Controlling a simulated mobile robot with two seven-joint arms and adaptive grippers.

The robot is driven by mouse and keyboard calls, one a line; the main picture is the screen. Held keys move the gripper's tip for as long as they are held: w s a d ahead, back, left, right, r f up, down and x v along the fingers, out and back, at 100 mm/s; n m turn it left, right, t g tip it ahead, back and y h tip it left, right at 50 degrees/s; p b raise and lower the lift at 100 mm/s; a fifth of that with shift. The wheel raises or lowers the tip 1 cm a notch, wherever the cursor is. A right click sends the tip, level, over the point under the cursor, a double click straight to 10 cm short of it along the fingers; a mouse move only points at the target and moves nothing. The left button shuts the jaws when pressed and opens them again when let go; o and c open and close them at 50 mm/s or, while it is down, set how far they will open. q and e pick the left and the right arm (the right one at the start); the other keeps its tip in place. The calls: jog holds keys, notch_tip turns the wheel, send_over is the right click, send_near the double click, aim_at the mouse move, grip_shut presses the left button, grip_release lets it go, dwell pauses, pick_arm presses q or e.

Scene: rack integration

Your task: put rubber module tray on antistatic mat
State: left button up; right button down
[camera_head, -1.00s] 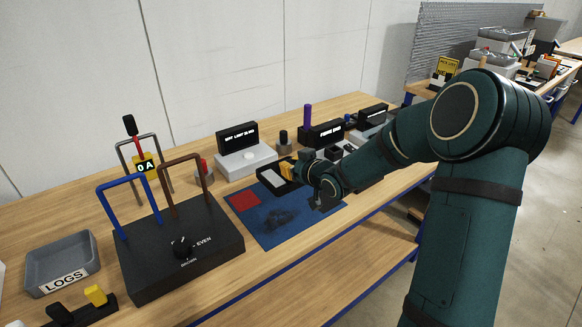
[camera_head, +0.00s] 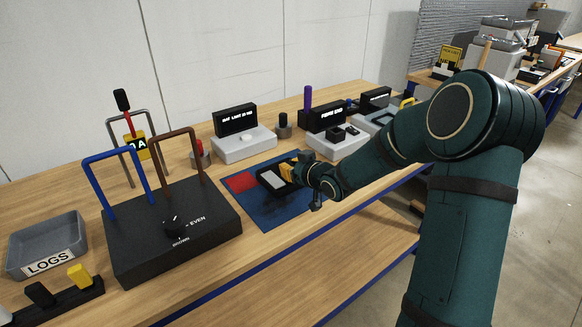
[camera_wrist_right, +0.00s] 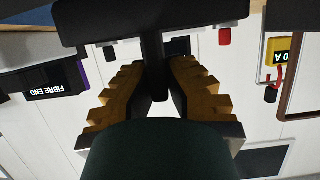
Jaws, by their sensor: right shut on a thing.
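The rubber module tray (camera_head: 264,178) is a black tray with a pale grey insert, over the back part of the blue antistatic mat (camera_head: 267,214). I cannot tell whether it touches the mat or is just above it. My right gripper (camera_head: 288,170) is at the tray's right side. In the right wrist view its yellow ribbed fingers (camera_wrist_right: 153,88) are closed on a black upright part of the tray (camera_wrist_right: 152,45). The tray's dark body (camera_wrist_right: 115,22) spans the top of that view. My left gripper is not in view.
A red patch (camera_head: 240,182) lies on the mat's left. A black box with handles (camera_head: 165,235) stands left, beside a grey LOGS tray (camera_head: 45,242). Grey devices with black displays (camera_head: 245,143) stand behind the mat. The mat's front part is clear.

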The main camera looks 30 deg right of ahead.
jog(key=c, duration=1.1)
grip_release()
jog(key=shift+o, duration=0.2)
jog(key=v, duration=1.2)
